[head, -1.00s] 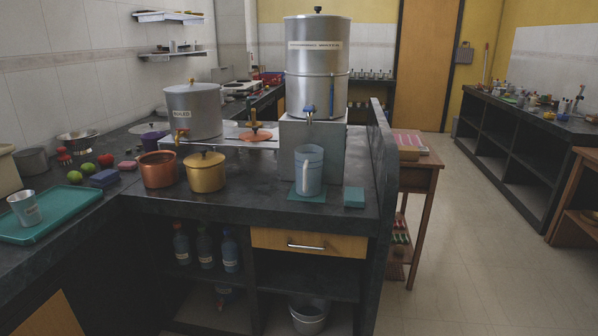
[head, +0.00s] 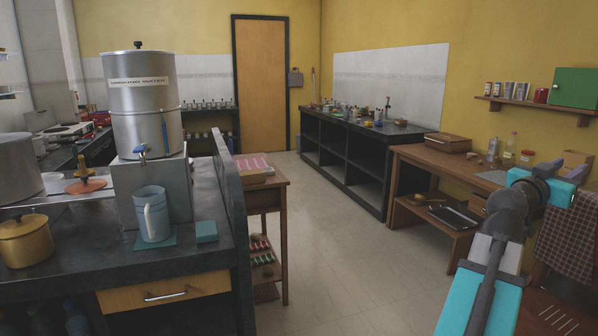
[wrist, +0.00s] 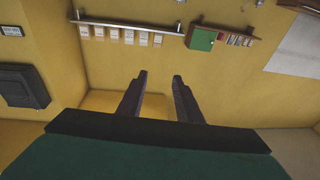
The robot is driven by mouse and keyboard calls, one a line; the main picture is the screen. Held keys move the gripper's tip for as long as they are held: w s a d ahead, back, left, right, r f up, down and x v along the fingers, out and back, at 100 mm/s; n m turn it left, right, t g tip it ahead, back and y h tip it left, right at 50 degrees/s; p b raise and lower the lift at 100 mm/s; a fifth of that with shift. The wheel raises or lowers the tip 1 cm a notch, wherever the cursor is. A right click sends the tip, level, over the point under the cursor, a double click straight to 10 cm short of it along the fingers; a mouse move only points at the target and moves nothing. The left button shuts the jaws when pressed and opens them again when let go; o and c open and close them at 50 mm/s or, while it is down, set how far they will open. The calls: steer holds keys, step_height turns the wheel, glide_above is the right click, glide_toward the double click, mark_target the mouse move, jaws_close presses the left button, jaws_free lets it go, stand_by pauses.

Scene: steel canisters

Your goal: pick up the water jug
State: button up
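The water jug (head: 152,214) is blue-grey with a pale handle on its left side. It stands upright on a teal mat (head: 140,242) on the dark counter, below the blue tap (head: 140,150) of a tall steel canister (head: 142,105). My gripper (wrist: 160,76) is open, with nothing between its two dark fingers in the wrist view. In the head view my arm is raised at the far right, well apart from the jug. The wrist view does not show the jug.
A teal block (head: 206,231) lies right of the mat. A gold pot (head: 27,240) stands to the left. A dark upright panel (head: 229,200) edges the counter, with a wooden side table (head: 262,195) beyond it. The floor (head: 345,250) at the middle is clear.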

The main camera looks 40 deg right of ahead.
steer(key=w+a+f+n+t+y, duration=0.2)
steer(key=w+f+n+t+y, duration=0.1)
steer(key=w+f, duration=1.05)
steer(key=w+a+f+n+t+y, duration=0.2)
steer(key=w+f, duration=0.9)
steer(key=f, duration=0.5)
steer(key=w+a+f+n+y, duration=0.2)
steer(key=w+a+f, duration=0.3)
steer(key=a+f, duration=0.3)
steer(key=w+a+f+n+t+y, duration=0.15)
steer(key=w+a+f, duration=0.35)
steer(key=f, duration=0.5)
steer(key=w+a+f+n+y, duration=0.25)
steer(key=w+a+f, duration=0.35)
steer(key=f, duration=0.4)
steer(key=s+a+f+n+g+y, duration=0.1)
steer(key=s+a+f+n+y, duration=0.15)
steer(key=a+f, duration=1)
steer(key=s+a+f+n+g+y, duration=0.1)
steer(key=a+f+n+g+y, duration=0.15)
steer(key=a+f, duration=1)
steer(key=s+a+f+n+g+y, duration=0.1)
steer(key=s+a+f, duration=0.3)
steer(key=s+a, duration=0.5)
steer(key=s+a+f+n+g+y, duration=0.2)
steer(key=s+a, duration=0.7)
steer(key=a, duration=0.6)
steer(key=shift+s+a+f+n+g+y, duration=0.35)
steer(key=shift+f+n+g, duration=0.2)
steer(key=shift+f, duration=0.3)
